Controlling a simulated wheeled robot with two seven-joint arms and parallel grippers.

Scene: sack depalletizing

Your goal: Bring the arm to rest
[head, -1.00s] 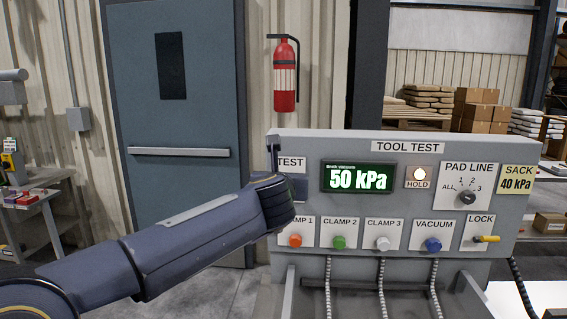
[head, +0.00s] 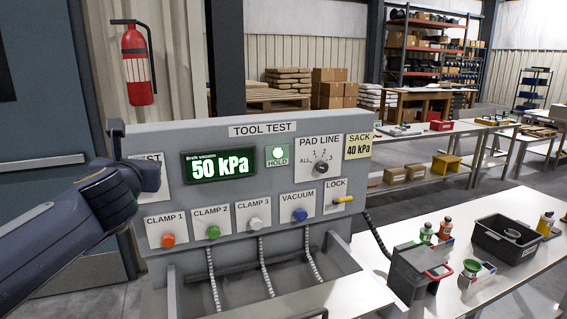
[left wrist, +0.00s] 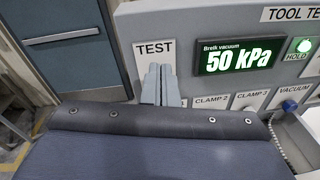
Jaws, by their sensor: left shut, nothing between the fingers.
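My left arm (head: 75,215) comes in from the left in the head view, its wrist in front of the left end of the grey tool test panel (head: 235,240). In the left wrist view my left gripper (left wrist: 161,84) is shut and empty, its fingertips in front of the TEST label (left wrist: 154,48). I cannot tell whether they touch the panel. The display (head: 219,166) reads 50 kPa. The HOLD lamp (head: 277,154) glows green. My right gripper is not in view.
The panel carries orange, green, white and blue knobs, a PAD LINE dial (head: 321,167) and a yellow LOCK lever (head: 343,200). A white table (head: 475,230) at right holds a dark device (head: 415,275), bottles and a black bin (head: 505,240). A door stands behind my arm.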

